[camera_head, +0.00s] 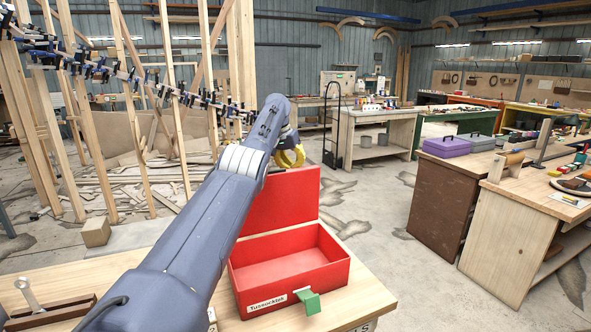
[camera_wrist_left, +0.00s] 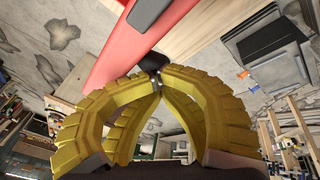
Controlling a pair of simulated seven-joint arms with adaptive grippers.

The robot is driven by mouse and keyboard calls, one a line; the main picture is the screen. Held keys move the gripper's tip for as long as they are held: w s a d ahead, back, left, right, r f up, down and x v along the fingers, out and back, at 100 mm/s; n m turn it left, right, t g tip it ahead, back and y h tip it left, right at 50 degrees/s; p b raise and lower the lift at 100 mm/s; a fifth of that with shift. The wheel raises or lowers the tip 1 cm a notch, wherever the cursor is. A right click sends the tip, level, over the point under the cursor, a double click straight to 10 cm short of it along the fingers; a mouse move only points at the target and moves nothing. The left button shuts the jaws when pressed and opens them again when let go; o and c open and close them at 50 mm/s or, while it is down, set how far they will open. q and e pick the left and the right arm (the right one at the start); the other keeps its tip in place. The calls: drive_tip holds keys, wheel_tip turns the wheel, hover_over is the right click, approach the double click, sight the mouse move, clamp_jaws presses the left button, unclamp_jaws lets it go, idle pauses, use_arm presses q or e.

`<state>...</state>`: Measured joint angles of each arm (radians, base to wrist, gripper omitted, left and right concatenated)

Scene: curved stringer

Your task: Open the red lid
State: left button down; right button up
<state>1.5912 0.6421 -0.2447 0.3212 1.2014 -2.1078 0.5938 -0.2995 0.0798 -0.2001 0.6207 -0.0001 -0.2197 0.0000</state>
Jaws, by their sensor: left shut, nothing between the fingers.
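The red box (camera_head: 315,262) sits on the wooden bench with its inside showing empty. Its red lid (camera_head: 290,203) stands raised at the back edge of the box, and my left arm covers its left part. A green latch (camera_head: 307,301) is at the front of the box. My left gripper (camera_head: 291,157), with yellow fingers, is above the top edge of the lid. In the left wrist view its fingertips (camera_wrist_left: 156,80) meet with nothing between them, and a red surface (camera_wrist_left: 115,62) shows beyond them. Whether they touch the lid cannot be told. My right gripper is not in view.
The wooden bench top (camera_head: 365,297) is bare to the right of the box. A wooden tray with a metal tool (camera_head: 27,293) lies at its left end. Timber framing (camera_head: 130,110) stands at the back left. Other workbenches (camera_head: 520,230) stand apart at the right.

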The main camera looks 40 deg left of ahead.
use_arm(q)
drive_tip(key=c, duration=2.1)
unclamp_jaws()
drive_tip(key=shift+s+f, duration=0.15)
drive_tip(key=shift+f, duration=0.45)
drive_tip(key=shift+s+f, duration=0.15)
drive_tip(key=shift+f, duration=0.4)
drive_tip(key=shift+c, duration=0.2)
drive_tip(key=o, duration=1)
drive_tip(key=shift+s, duration=0.2)
drive_tip(key=shift+o, duration=0.2)
drive_tip(key=shift+w+r, duration=0.1)
drive_tip(key=shift+r, duration=0.1)
drive_tip(key=v, duration=1.3)
drive_tip(key=shift+a+r, duration=0.35)
drive_tip(key=shift+a, duration=0.05)
